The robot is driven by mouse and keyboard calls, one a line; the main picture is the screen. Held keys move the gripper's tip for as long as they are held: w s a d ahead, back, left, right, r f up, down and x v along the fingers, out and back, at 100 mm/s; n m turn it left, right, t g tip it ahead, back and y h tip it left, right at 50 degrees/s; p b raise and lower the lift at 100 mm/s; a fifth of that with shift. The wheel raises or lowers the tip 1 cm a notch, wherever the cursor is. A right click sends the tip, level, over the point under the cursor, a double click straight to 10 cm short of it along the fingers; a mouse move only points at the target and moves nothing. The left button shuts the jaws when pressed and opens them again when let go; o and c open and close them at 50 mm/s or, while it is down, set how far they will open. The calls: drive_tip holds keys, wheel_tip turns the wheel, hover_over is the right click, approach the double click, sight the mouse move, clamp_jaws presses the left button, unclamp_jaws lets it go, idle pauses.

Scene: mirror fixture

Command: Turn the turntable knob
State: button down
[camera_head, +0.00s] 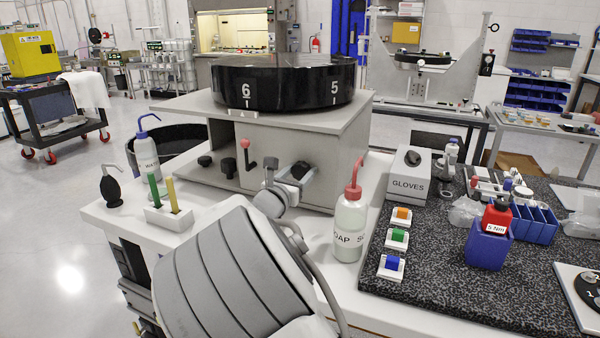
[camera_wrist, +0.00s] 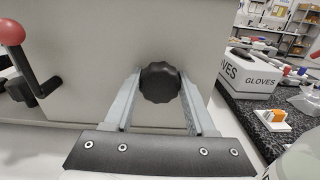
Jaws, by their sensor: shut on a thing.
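The turntable (camera_head: 285,85) is a black drum marked 6 and 5 on top of a grey box (camera_head: 310,140). A black scalloped knob (camera_wrist: 160,84) sits on the box's front face. In the wrist view my gripper (camera_wrist: 160,92) has one finger on each side of this knob and is shut on it. In the head view my gripper (camera_head: 292,176) is at the front of the box, below the drum, and the arm and gripper largely hide the knob.
A red-handled crank (camera_head: 246,156) is left of my gripper, also seen in the wrist view (camera_wrist: 30,65). A white bottle with a red spout (camera_head: 350,222) stands close right. A gloves box (camera_head: 408,176) and small coloured blocks are farther right.

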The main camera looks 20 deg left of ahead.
drive_tip(key=shift+f+b, duration=0.25)
drive_tip(key=shift+b, duration=0.75)
